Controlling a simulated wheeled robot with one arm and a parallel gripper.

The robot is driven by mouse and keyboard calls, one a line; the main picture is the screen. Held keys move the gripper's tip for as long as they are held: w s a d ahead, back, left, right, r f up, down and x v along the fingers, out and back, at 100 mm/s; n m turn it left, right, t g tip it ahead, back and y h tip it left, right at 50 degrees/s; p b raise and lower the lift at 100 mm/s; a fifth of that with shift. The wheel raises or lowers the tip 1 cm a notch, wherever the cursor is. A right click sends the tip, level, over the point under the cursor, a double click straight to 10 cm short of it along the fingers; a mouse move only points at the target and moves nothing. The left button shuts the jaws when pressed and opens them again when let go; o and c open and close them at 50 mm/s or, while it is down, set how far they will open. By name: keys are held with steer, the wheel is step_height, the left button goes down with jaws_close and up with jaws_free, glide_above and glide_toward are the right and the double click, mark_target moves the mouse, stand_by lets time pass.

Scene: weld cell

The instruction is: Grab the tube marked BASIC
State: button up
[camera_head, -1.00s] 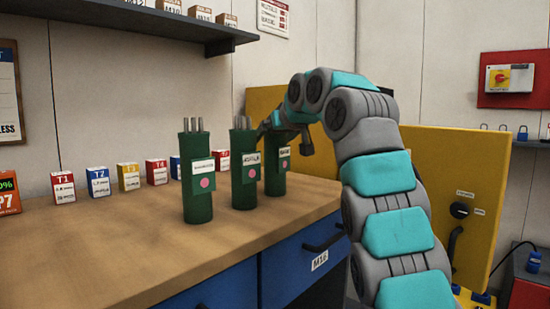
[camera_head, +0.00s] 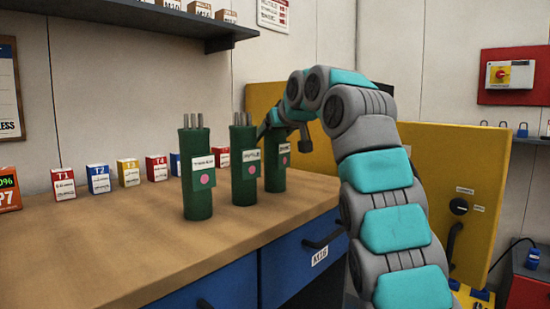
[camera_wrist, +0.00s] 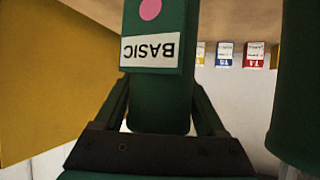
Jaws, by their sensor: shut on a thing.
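The tube marked BASIC (camera_wrist: 160,102) is a dark green cylinder with a white label and a pink dot, seen upside down in the wrist view. My gripper (camera_wrist: 161,92) is shut on it, one finger along each side. In the head view this tube (camera_head: 277,172) is the rightmost of three, upright at the bench's right end; its top is partly hidden by my gripper (camera_head: 270,130). The middle tube (camera_head: 244,190) and the left tube (camera_head: 197,200) look alike, with rods showing at their tops; their labels are too blurred to read.
The tubes stand on a wooden bench top (camera_head: 110,235) with blue drawers below. The middle tube is close beside the held one. Several small labelled boxes (camera_head: 98,179) line the back wall. A shelf (camera_head: 170,22) hangs above. A yellow panel (camera_head: 440,170) stands behind my arm.

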jaws_close()
steer(key=shift+r, duration=0.15)
